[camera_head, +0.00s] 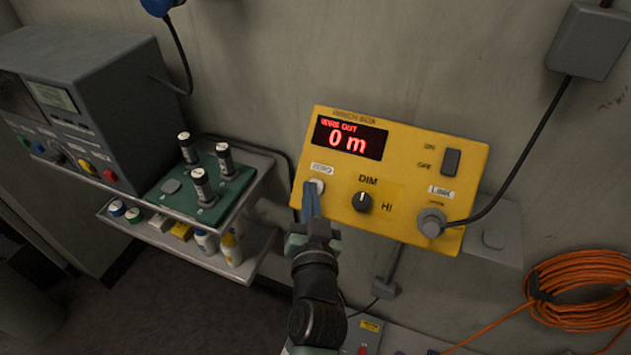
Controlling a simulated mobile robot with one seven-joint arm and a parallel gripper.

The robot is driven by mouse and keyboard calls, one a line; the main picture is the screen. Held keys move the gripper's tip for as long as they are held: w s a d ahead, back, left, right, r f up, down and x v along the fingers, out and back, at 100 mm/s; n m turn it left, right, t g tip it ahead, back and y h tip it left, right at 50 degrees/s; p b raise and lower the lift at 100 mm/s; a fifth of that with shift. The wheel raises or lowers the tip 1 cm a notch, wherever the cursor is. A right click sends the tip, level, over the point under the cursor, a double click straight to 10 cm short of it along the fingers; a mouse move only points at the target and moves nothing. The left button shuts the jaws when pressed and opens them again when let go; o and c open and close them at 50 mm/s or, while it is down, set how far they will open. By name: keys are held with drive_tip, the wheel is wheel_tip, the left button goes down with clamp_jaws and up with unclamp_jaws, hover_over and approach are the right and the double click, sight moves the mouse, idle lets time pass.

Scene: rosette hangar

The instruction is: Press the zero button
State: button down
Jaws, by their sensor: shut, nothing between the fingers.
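The yellow winch box (405,165) is on the grey wall, a little right of centre. Its dark display (349,138) reads "WIRE OUT 0 m" in red. The zero button (317,186) is a pale round button at the lower left of the panel, under a small white label (321,169). My gripper (311,191) is shut and empty. Its fingertips are at the button's lower edge and cover part of it. I cannot tell whether they touch it or whether the button is pushed in.
The panel also has a DIM knob (362,201), a dark rocker switch (451,162) and a grey plug with a black cable (432,222). A shelf (262,172) with a green block of several cylinders is at left. An orange cable coil (580,290) hangs at right.

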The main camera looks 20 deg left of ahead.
drive_tip(key=shift+s+r, duration=0.1)
drive_tip(key=shift+s+r+p, duration=1.65)
drive_tip(key=shift+s+p, duration=0.2)
drive_tip(key=shift+p, duration=0.15)
drive_tip(key=w+d+r+n+t, duration=0.1)
drive_tip(key=d+r+t, duration=0.2)
drive_tip(key=r, duration=1.1)
drive_tip(key=w+d+r+t, duration=0.1)
drive_tip(key=d+r+t, duration=0.15)
drive_tip(key=r, duration=1.05)
drive_tip(key=s+d+r+t+h, duration=0.2)
drive_tip(key=s+d+r, duration=0.3)
drive_tip(key=r, duration=0.6)
drive_tip(key=s+d+r+m+t+h, duration=0.1)
drive_tip(key=s+d+r+t+h, duration=0.2)
drive_tip(key=s+r, duration=0.4)
wheel_tip(320, 180, up, 4)
drive_tip(key=shift+d+m+t+h, duration=0.35)
drive_tip(key=shift+d+h, duration=0.55)
drive_tip(key=shift+d, duration=0.2)
